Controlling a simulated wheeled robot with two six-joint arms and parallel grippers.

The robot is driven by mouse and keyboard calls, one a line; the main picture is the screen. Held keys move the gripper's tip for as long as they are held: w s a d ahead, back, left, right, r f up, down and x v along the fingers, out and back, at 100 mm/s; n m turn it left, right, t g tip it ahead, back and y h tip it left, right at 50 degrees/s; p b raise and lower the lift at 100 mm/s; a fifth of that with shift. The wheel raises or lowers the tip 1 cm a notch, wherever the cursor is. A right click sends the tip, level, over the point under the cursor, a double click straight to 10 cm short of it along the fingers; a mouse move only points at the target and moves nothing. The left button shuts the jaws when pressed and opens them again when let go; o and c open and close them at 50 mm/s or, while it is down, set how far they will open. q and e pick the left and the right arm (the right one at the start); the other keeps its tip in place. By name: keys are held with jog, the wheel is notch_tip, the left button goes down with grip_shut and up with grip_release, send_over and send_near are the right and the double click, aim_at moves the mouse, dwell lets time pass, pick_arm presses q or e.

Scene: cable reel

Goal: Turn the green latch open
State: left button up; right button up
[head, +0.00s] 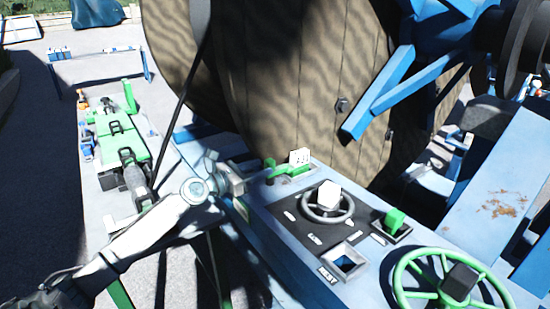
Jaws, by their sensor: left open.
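The green latch (287,170) is a small green lever lying flat near the back left corner of the blue-grey control panel (280,232), with a green knob at its left end. A white block with dark dots (299,156) stands at its right end. My left arm comes in from the lower left, and my left gripper (243,174) is open just left of the latch, at the panel's left edge. It appears apart from the latch, though the gap is small and the fingers are partly in shadow. My right gripper is out of view.
A large wooden cable reel (290,70) stands close behind the panel. The panel carries a grey handwheel (328,207), a green switch (395,220) and a green handwheel (453,280). A bench with green cases (120,140) is at left, with open paving beyond.

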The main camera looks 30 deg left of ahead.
aim_at(275, 163)
pick_arm(q)
jog(key=p+x, duration=0.1)
jog(key=x, duration=0.3)
jog(key=shift+w+d+r, duration=0.1)
jog(key=shift+w, duration=0.2)
jog(key=shift+w+d+p, duration=0.3)
jog(key=shift+w+d, duration=0.05)
jog(key=shift+w, duration=0.3)
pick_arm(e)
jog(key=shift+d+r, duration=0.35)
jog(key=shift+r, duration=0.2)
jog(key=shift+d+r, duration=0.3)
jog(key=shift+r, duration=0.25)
